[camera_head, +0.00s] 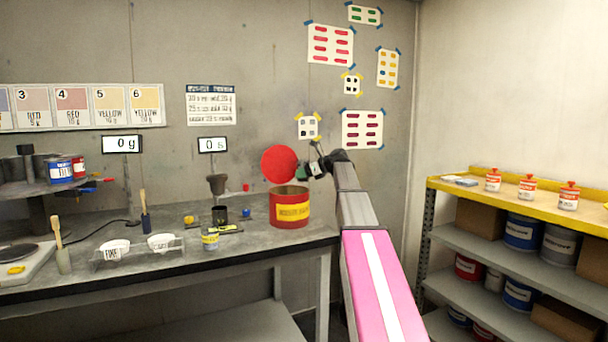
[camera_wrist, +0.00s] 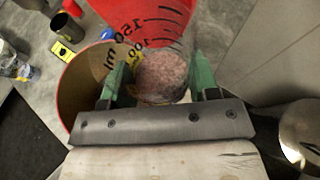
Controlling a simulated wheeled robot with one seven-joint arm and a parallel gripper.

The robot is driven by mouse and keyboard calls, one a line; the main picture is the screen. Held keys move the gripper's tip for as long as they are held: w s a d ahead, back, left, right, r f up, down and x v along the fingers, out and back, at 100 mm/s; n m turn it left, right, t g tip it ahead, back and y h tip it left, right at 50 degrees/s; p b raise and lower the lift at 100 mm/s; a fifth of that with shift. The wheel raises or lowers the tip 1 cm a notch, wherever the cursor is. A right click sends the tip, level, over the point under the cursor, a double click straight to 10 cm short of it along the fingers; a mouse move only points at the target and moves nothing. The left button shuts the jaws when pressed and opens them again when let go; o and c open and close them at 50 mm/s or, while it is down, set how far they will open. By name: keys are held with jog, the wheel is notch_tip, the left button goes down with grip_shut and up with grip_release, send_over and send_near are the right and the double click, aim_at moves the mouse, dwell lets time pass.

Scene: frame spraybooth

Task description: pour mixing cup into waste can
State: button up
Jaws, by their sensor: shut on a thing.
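My gripper (camera_wrist: 160,82) has its green fingers shut on the mixing cup (camera_wrist: 155,40), a clear cup with black ml marks. Pinkish-grey contents (camera_wrist: 164,76) show inside the cup, between the fingers. In the head view my gripper (camera_head: 314,168) is above and slightly right of the waste can (camera_head: 290,222), near its raised red lid (camera_head: 280,163). The waste can is red with a yellow label and stands open at the bench's right end. Its rim and tan inside (camera_wrist: 82,95) show left of the cup in the wrist view. The cup's exact tilt is hard to tell.
A yellow-topped shelf (camera_head: 520,193) with bottles stands at the right.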

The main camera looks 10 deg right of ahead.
jog(key=shift+s+a+r+n+t+h, duration=0.2)
jog(key=shift+s+a+n+t+h, duration=0.2)
jog(key=shift+n, duration=0.4)
jog(key=shift+s+a+r+n+t+h, duration=0.15)
jog(key=shift+s+a+n+t+h, duration=0.1)
jog(key=shift+n+t+h, duration=0.4)
jog(key=shift+s+a+r+n, duration=0.1)
jog(key=shift+s+a+n, duration=0.1)
jog(key=shift+n, duration=0.35)
jog(key=shift+w+d+n+t+h, duration=0.15)
jog(key=shift+n+t+h, duration=0.1)
jog(key=shift+n+t, duration=0.15)
jog(key=shift+w+d+f+n+t+h, duration=0.1)
jog(key=shift+f+n+t+h, duration=0.45)
jog(key=shift+n, duration=0.35)
jog(key=shift+f, duration=0.15)
jog(key=shift+n, duration=0.4)
jog(key=shift+f+t, duration=0.1)
jog(key=shift+t, duration=0.2)
jog(key=shift+n+t, duration=0.3)
jog(key=shift+n, duration=0.4)
jog(key=shift+f+n+t+h, duration=0.2)
jog(key=shift+n+t+h, duration=0.25)
jog(key=shift+n, duration=0.45)
